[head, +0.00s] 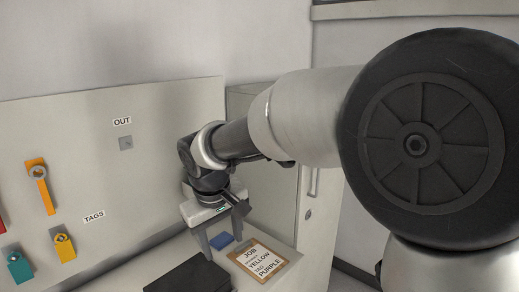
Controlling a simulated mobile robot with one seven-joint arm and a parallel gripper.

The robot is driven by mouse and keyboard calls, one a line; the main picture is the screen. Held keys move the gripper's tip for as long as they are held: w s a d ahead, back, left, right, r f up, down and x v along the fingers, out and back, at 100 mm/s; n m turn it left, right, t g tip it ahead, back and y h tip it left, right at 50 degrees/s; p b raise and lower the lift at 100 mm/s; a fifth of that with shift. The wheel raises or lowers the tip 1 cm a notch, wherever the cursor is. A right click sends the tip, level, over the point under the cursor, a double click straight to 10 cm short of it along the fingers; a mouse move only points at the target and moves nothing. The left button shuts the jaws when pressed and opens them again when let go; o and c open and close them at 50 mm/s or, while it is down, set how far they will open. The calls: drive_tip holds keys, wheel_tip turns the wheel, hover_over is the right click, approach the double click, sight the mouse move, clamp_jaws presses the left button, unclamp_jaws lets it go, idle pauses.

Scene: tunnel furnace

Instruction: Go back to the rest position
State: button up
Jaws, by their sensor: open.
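My gripper (219,243) points down at the end of my arm, above the bench surface and in front of the panel (150,165). Its two fingers are spread apart. A small blue object (221,241) lies at the fingers; it appears to rest on the bench behind them, and I cannot tell whether it touches them. My arm reaches in from the right and covers part of the view.
A black item (188,277) is at the front edge. An orange wrench-like piece (42,187), a teal tag (20,267) and a yellow tag (64,247) hang on the panel. A cabinet (312,205) stands behind.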

drive_tip(key=s+d+r+m, duration=0.1)
drive_tip(key=s+d+r, duration=0.15)
drive_tip(key=d, duration=0.25)
drive_tip(key=s+d+r+m+t, duration=0.1)
drive_tip(key=s+d, duration=0.2)
drive_tip(key=d, duration=0.1)
drive_tip(key=s+d+r+m, duration=0.1)
drive_tip(key=s+d+r, duration=0.1)
drive_tip(key=d, duration=0.3)
drive_tip(key=s+d+m+t, duration=0.1)
drive_tip(key=s+d+m, duration=0.3)
drive_tip(key=s+d, duration=0.4)
drive_tip(key=s, duration=0.4)
drive_tip(key=shift+d+f, duration=0.2)
drive_tip(key=shift+f, duration=0.05)
drive_tip(key=shift+w, duration=0.15)
